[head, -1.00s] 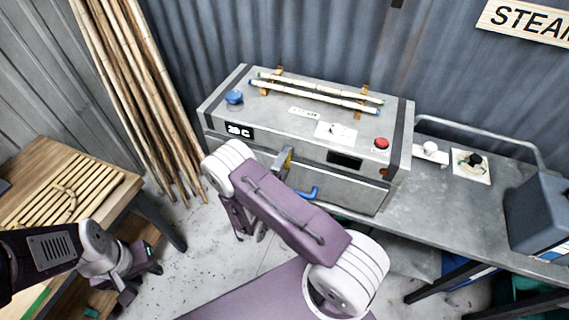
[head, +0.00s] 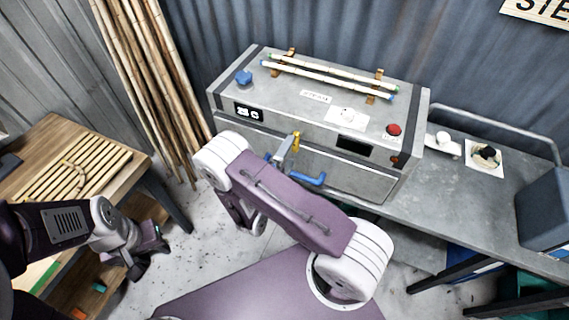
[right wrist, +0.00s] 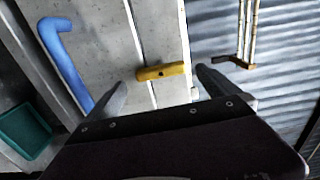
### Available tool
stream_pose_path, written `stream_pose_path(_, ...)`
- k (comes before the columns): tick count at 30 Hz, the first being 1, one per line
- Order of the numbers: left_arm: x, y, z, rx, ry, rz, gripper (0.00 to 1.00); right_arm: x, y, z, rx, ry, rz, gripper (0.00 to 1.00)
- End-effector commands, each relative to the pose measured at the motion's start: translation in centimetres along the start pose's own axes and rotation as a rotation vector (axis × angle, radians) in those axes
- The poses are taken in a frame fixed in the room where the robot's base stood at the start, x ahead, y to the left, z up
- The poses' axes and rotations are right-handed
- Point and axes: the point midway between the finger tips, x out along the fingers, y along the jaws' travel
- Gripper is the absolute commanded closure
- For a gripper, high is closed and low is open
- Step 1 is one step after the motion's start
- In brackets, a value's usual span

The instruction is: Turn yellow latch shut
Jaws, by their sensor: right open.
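The yellow latch (head: 296,141) is on the front of the grey steam box (head: 300,146). In the right wrist view the latch (right wrist: 162,72) is a short bar with a dark spot, lying across a seam between pale panels. My right gripper (right wrist: 163,88) is open, one finger on each side of the latch, with visible gaps. In the head view my right arm partly hides that gripper. A blue handle (head: 308,179) is below the latch; it also shows in the right wrist view (right wrist: 65,62). My left gripper (head: 135,268) hangs low by the wooden table, its jaws unclear.
Two bamboo rods (head: 328,81) lie in holders on the box, near a blue knob (head: 243,77) and a red button (head: 394,130). A metal bench (head: 470,200) extends right. The wooden table (head: 75,140) at left holds a slatted piece. Bamboo poles lean behind.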

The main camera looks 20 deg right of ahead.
Motion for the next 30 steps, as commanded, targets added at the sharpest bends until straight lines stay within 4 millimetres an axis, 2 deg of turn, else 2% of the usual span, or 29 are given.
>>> stream_pose_path(1,0.9,0.0,0.1,0.000,0.000,0.000,0.64,-1.1,0.5,0.2,0.000,-0.008,-0.001,0.00)
stream_pose_path(6,1.9,0.0,0.2,0.000,0.000,0.000,0.64,-4.3,0.3,0.2,0.000,-0.007,-0.001,0.00)
stream_pose_path(11,2.1,0.0,0.2,0.000,0.000,0.000,0.64,-5.5,0.1,0.0,0.000,-0.002,0.000,0.00)
stream_pose_path(26,2.1,0.0,0.2,0.000,0.000,0.000,0.64,-5.4,0.1,-0.1,-0.001,0.003,0.000,0.00)
stream_pose_path(28,2.7,-0.1,0.3,0.000,0.000,0.000,0.64,-4.6,0.4,-0.7,0.013,0.038,0.001,0.00)
stream_pose_path(30,3.7,-0.1,0.4,0.000,0.000,0.000,0.64,-2.9,-0.7,-1.2,0.094,0.107,-0.001,0.00)
